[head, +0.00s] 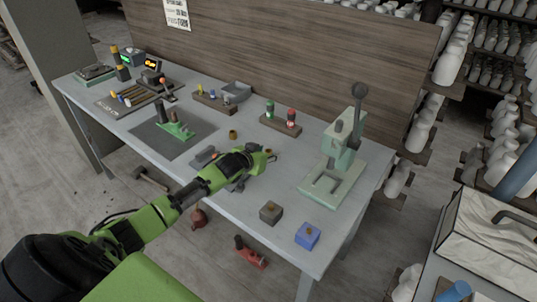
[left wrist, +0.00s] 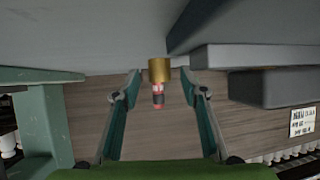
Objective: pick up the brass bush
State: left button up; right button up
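The brass bush (left wrist: 159,69) is a short golden cylinder on the grey bench top in the left wrist view, where the picture is upside down. It shows between and just beyond the fingertips of my left gripper (left wrist: 161,77), with a gap on each side. In the head view the bush (head: 267,150) is a small brownish spot at the tips of my left gripper (head: 268,156), partly hidden by it. The left gripper is open and empty. A similar brass piece (head: 233,134) stands on the bench farther back. My right gripper is out of view.
A pale green lever press (head: 335,183) stands to the right. A rack with green and red pieces (head: 281,125) is behind the bush. A grey block (head: 270,212) and a blue block (head: 307,236) sit near the front edge. A dark mat (head: 171,146) lies left.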

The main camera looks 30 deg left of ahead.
pick_arm(q)
grip_shut()
jog(key=shift+r, duration=0.5)
jog(key=r, duration=0.1)
jog(key=r+b, duration=0.1)
jog(key=shift+s+a+r, duration=0.15)
jog(key=shift+s+r, duration=0.05)
jog(key=shift+r, duration=0.1)
jog(key=s+a+r+b, duration=0.1)
jog(key=s+a+r, duration=0.2)
jog(key=s+r, duration=0.6)
jog(key=s, duration=0.4)
jog(key=shift+a+r+b, duration=0.25)
jog(key=shift+b, duration=0.05)
jog(key=shift+s+d, duration=0.1)
